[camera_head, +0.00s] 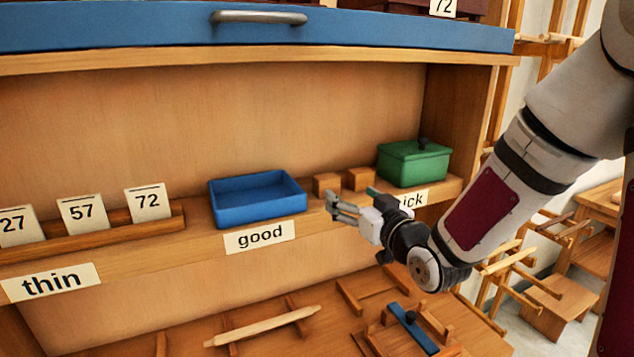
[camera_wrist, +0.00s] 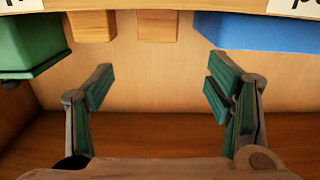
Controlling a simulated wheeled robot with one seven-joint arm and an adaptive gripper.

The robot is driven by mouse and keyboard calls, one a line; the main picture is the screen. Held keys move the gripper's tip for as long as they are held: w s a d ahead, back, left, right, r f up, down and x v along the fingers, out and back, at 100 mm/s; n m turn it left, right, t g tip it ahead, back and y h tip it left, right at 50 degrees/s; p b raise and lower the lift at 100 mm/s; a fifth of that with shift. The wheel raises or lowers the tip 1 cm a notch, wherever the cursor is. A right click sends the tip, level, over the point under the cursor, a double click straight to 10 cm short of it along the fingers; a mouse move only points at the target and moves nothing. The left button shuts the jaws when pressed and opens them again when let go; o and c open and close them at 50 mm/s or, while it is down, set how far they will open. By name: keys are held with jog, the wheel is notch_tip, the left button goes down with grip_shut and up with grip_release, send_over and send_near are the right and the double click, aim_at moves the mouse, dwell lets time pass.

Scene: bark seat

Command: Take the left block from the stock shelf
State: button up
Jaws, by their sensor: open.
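Two small wooden blocks sit side by side on the stock shelf (camera_head: 190,236), between a blue tray and a green lidded box. The left block (camera_head: 327,183) is nearer the blue tray; the right block (camera_head: 358,179) is nearer the green box. My gripper (camera_head: 350,203) is open and empty, just in front of the shelf edge near the blocks. The wrist view looks inverted: the left block (camera_wrist: 157,25) lies in line with the gap between my fingers (camera_wrist: 160,88), beyond their tips. The other block (camera_wrist: 92,25) is beside it, toward the green box.
The blue tray (camera_head: 258,213) stands left of the blocks, the green box (camera_head: 413,167) right of them. Number cards (camera_head: 83,215) stand in a wooden rack further left. A blue drawer (camera_head: 300,32) with a metal handle is above. Wooden parts (camera_head: 262,326) lie below the shelf.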

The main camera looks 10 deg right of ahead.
aim_at(330, 180)
jog(key=w, duration=0.2)
jog(key=w+a, duration=0.1)
jog(key=w, duration=0.5)
jog(key=shift+w+a+r, duration=0.15)
jog(key=shift+w+a, duration=0.05)
jog(key=shift+a, duration=0.15)
jog(key=shift+w+a+f, duration=0.1)
jog(key=shift+w+f, duration=0.05)
jog(key=shift+w, duration=0.7)
jog(key=shift+w+a+f, duration=0.1)
jog(key=shift+w, duration=0.8)
jog(key=shift+w+a+f, duration=0.1)
jog(key=shift+w+f, duration=0.05)
jog(key=shift+w, duration=0.7)
jog(key=c, duration=1.3)
